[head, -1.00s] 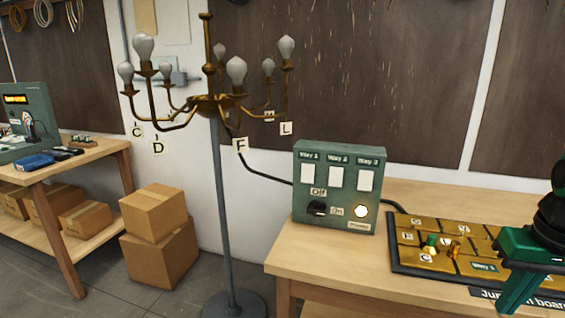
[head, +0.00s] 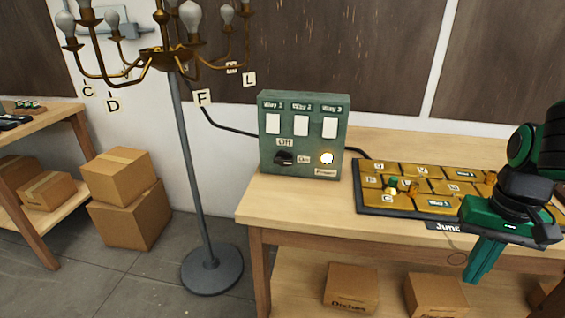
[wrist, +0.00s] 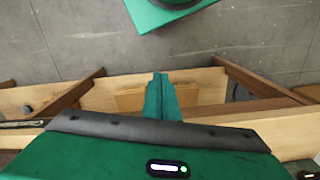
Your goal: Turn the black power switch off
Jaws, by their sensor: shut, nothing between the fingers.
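The black power switch (head: 284,158) is a rotary knob low on the front of the green control box (head: 304,150), between an "Off" label above and an "On" label to its right. Its pointer seems turned toward "On", and the round power light (head: 327,158) beside it glows. My gripper (head: 474,276) hangs at the right in the head view, in front of the table edge and well apart from the box. Its green fingers are together and empty, pointing down; they also show in the wrist view (wrist: 161,95).
The junction board (head: 440,210) with brass blocks lies on the wooden table (head: 300,205), right of the box. Cardboard boxes (head: 350,290) sit on the shelf below.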

